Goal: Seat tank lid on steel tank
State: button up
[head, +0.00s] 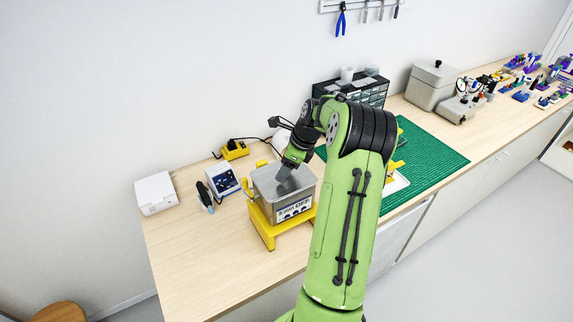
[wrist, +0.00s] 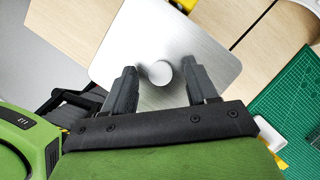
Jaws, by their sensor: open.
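The tank lid (head: 265,182) is a flat grey metal plate on top of the steel tank (head: 293,210), a box with a label on its front. In the wrist view the lid (wrist: 205,50) fills the middle, with its round knob (wrist: 161,72) between my fingers. My gripper (head: 284,177) is open over the lid. In the wrist view its fingers (wrist: 160,80) stand on either side of the knob, with a gap visible. The lid hides the tank's opening. I cannot tell whether the lid sits fully flush on the rim.
The tank stands on a yellow stand (head: 268,234). A blue-screened device (head: 223,179), a soldering-type tool (head: 205,196) and a white box (head: 155,192) are to its left. A green mat (head: 435,165) lies right. The front-left bench (head: 195,250) is clear.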

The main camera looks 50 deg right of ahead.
jog(key=v, duration=1.5)
jog(key=shift+s+r+p, duration=0.15)
jog(key=shift+r+p, duration=0.15)
jog(key=shift+r, duration=0.1)
jog(key=w+a+n+g+h+b, duration=0.1)
jog(key=a+n+b, duration=0.1)
jog(key=a+n, duration=0.7)
jog(key=w+a+n+h+b, duration=0.1)
jog(key=a+n+h+b, duration=0.3)
jog(key=a, duration=1)
jog(key=s+a+f+n+t+y+b, duration=0.1)
jog(key=s+a+f+n, duration=0.3)
jog(key=s+a+n, duration=0.2)
jog(key=s+a+f+n+t+y+b, duration=0.1)
jog(key=s+a+f+n, duration=0.3)
jog(key=s+n, duration=0.6)
jog(key=shift+a+n+t+y+b, duration=0.3)
jog(key=shift+a+n+y+b, duration=0.15)
jog(key=shift+a+n, duration=0.55)
jog(key=shift+a, duration=0.15)
